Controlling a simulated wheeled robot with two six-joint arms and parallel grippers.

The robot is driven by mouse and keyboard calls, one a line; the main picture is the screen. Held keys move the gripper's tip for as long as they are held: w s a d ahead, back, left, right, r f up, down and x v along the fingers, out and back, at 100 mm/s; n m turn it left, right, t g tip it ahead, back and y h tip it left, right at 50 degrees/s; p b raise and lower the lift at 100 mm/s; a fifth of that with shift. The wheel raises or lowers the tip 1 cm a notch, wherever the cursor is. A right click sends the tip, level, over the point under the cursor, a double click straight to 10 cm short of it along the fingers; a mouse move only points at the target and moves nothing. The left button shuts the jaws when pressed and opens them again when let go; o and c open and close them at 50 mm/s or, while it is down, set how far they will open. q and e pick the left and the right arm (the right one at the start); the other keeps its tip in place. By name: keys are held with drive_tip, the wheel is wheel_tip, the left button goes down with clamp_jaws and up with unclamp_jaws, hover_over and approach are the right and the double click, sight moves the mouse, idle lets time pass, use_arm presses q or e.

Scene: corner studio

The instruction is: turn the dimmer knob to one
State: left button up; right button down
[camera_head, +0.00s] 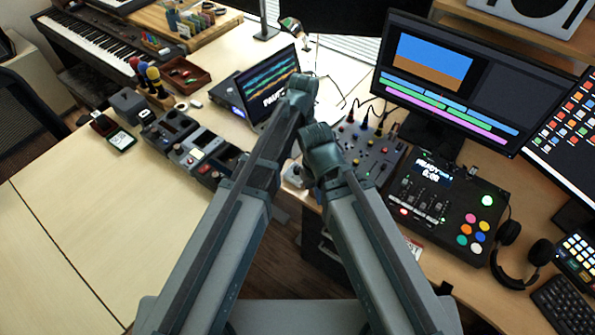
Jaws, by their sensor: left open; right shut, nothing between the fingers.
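I cannot tell for certain which control is the dimmer knob. A pale round knob or small box (296,174) shows at the desk edge, partly hidden between my arms. A row of dark control boxes (187,148) with small knobs and switches stands on the desk to the left. My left gripper (302,86) is open, in front of the laptop's right edge. My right gripper (318,136) is shut and empty, lower, just left of the mixer with coloured knobs (365,146). The arms hide part of the desk between them. I see no contact with a knob.
A laptop (267,84) stands behind my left gripper. A control console (440,205) with coloured buttons, headphones (522,255) and a large monitor (450,80) are on the right. The pale desk at left (90,220) is bare; a keyboard piano (95,42) is at the back left.

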sight(297, 168)
use_arm(q)
drive_tip(key=f+b, duration=0.7)
drive_tip(key=f, duration=0.1)
drive_tip(key=shift+a+f, duration=0.2)
clamp_jaws()
